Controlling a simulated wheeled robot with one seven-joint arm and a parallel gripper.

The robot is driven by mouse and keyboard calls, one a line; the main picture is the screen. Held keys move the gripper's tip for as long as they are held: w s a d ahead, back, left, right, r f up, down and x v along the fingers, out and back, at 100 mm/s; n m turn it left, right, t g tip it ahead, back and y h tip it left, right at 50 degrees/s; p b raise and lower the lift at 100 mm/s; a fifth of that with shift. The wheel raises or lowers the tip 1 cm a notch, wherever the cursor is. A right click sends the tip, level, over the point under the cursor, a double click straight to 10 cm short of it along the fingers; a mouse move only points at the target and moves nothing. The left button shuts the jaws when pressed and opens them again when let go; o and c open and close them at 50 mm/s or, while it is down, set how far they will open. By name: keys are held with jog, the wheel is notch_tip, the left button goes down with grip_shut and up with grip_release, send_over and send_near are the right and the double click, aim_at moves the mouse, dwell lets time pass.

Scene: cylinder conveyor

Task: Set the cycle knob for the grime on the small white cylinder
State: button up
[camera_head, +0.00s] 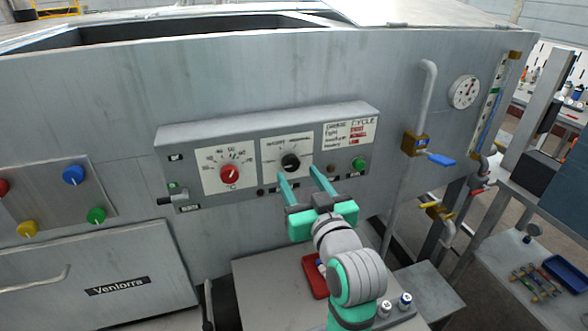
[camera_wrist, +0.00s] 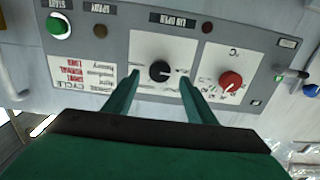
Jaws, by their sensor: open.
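The black cycle knob (camera_head: 290,162) sits on a white dial plate in the middle of the grey control panel (camera_head: 245,138). It shows upside down in the wrist view (camera_wrist: 159,71). My gripper (camera_head: 298,172) is open, its teal fingers pointing at the panel. In the wrist view the fingertips (camera_wrist: 160,79) lie to either side of the knob; contact cannot be told. A grime-and-cycle chart (camera_head: 348,133) with red words is to the right. Small pale, blue-marked cylinders (camera_head: 405,299) stand low at the right; which is the task's one, and its grime, I cannot tell.
A red temperature knob (camera_head: 229,173) is left of the cycle knob. A green button (camera_head: 358,164) is to the right. A red tray (camera_head: 314,278) is partly hidden behind my arm. A pipe with a blue-handled valve (camera_head: 437,159) stands farther right.

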aim_at(292, 166)
jog(key=shift+x, duration=2.2)
jog(key=c, duration=1)
